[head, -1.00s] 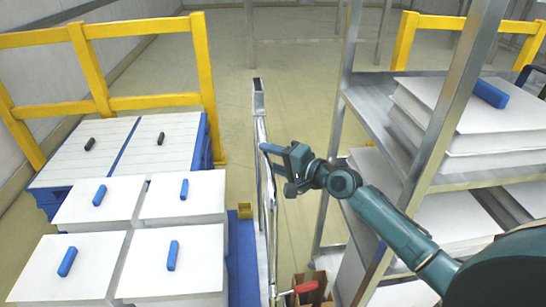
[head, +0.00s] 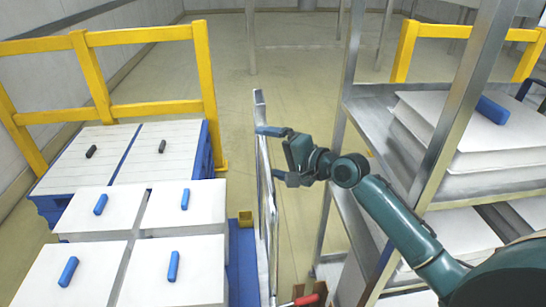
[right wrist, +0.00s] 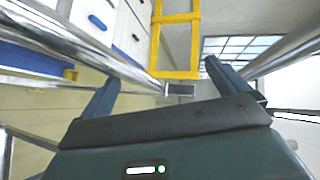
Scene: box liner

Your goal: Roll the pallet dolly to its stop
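My right gripper (head: 279,155) is open beside an upright metal rail or frame (head: 262,190) in the middle of the head view. One blue finger reaches to the rail's upper part. In the right wrist view the two blue fingers (right wrist: 158,85) are spread, with a small metal end piece (right wrist: 180,90) beyond the gap; I cannot tell whether they touch the rail. A blue base (head: 240,262) shows beside the white boxes (head: 185,267) at left; it may be the dolly, and its wheels are hidden. My left gripper is not in view.
A metal shelf rack (head: 445,130) with white boxes stands close on the right. A yellow rail (head: 150,110) stands behind a blue pallet (head: 48,204) at left. A red handle (head: 305,300) is at the bottom. Floor (head: 290,75) beyond is open.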

